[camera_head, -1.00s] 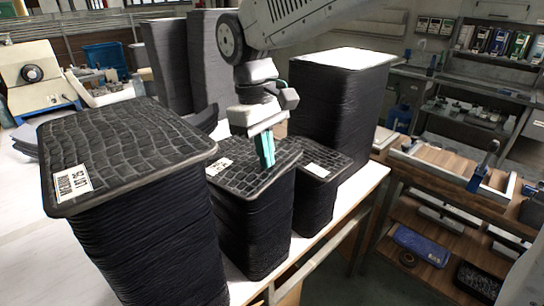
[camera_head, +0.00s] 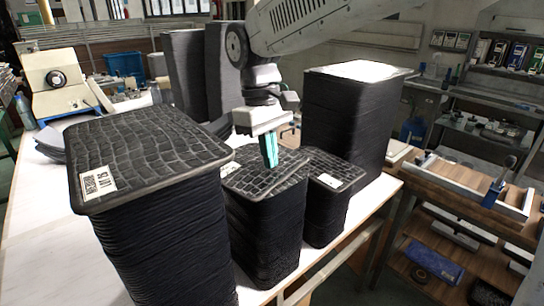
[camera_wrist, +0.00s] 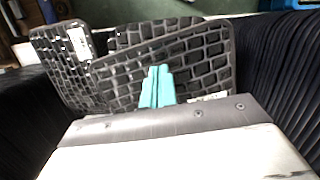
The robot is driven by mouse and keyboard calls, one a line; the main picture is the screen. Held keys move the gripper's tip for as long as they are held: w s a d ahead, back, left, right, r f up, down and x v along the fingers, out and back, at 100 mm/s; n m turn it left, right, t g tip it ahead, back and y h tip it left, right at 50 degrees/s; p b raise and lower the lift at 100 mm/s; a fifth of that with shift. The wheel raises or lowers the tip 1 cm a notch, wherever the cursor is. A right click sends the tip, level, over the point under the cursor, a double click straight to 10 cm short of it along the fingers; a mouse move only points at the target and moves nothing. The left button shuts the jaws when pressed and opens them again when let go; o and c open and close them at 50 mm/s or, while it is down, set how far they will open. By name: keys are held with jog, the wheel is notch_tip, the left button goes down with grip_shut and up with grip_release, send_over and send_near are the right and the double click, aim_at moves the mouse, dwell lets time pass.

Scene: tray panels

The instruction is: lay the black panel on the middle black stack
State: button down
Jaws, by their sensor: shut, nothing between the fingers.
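Three black stacks with crocodile-textured tops stand in a row in the head view: a large left stack (camera_head: 150,150), a middle stack (camera_head: 262,187) and a smaller right stack (camera_head: 326,167). Each has a white label near an edge. My gripper (camera_head: 270,164) is over the middle stack, its teal fingers pointing down, shut with nothing between them. Whether the fingertips touch the top panel I cannot tell. In the wrist view the teal fingers (camera_wrist: 157,86) are together in front of a textured black panel (camera_wrist: 190,62). No panel is held.
A tall dark stack with a pale top (camera_head: 358,71) stands behind on the right. Tall dark panels (camera_head: 205,65) stand behind on the left. White table surface (camera_head: 35,200) is bare at left. A wooden shelf unit (camera_head: 470,205) is at right.

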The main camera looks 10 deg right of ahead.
jog(key=w+a, duration=0.3)
jog(key=w, duration=0.1)
jog(key=w+a, duration=0.4)
jog(key=shift+w+a+r, duration=0.1)
jog(key=shift+w+a, duration=0.1)
jog(key=shift+w, duration=0.1)
